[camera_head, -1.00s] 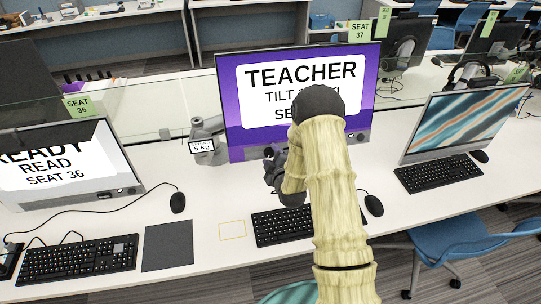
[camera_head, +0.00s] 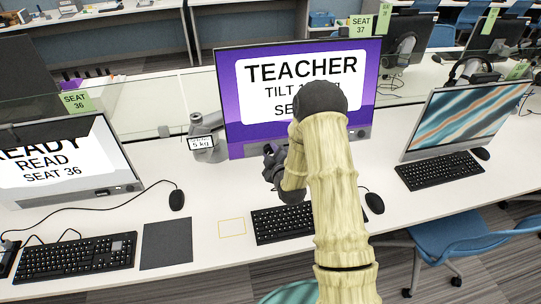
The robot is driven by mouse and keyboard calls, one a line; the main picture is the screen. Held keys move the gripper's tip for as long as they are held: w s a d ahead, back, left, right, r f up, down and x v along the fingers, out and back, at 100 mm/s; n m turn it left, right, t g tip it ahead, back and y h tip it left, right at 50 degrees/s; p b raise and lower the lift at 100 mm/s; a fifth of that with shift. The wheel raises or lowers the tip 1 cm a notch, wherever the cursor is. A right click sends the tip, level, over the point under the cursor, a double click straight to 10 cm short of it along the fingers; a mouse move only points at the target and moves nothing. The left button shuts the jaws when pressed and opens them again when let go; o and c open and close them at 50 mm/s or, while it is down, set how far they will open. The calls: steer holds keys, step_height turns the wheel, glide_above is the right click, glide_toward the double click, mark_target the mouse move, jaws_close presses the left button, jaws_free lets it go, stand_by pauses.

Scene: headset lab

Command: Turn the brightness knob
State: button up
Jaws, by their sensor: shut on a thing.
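The teacher monitor (camera_head: 232,112) stands upright at the middle of the desk, with a purple and white screen. My arm crosses in front of it and hides part of its text and lower bezel. My dark gripper (camera_head: 269,158) is at the bezel's lower edge, left of the arm, shut on what seems to be the brightness knob. The knob itself cannot be made out behind the fingers. Small controls (camera_head: 360,134) show on the bezel to the right of my arm.
A keyboard (camera_head: 282,224) and mouse (camera_head: 374,203) lie below my arm. A grey monitor arm with a small "5 kg" label (camera_head: 201,143) stands close left of the screen. A dark mat (camera_head: 167,244) lies left; the Seat 36 monitor (camera_head: 105,160) and another monitor (camera_head: 470,118) flank.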

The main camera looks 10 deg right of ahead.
steer(key=m+b, duration=0.3)
steer(key=f+m+b, duration=0.1)
steer(key=m+b, duration=0.2)
steer(key=b, duration=0.1)
steer(key=shift+s+h, duration=0.15)
steer(key=shift+h, duration=0.25)
steer(key=m+b, duration=0.3)
steer(key=m, duration=0.1)
steer(key=shift+a+r+b, duration=0.1)
steer(key=shift+b, duration=0.25)
steer(key=shift+r+m+h+b, duration=0.1)
steer(key=shift+m+h+b, duration=0.25)
steer(key=shift+m, duration=0.35)
steer(key=shift+r, duration=0.1)
steer(key=o, duration=1)
steer(key=shift+r, duration=0.1)
steer(key=shift+c, duration=0.2)
steer(key=shift+t, duration=0.3)
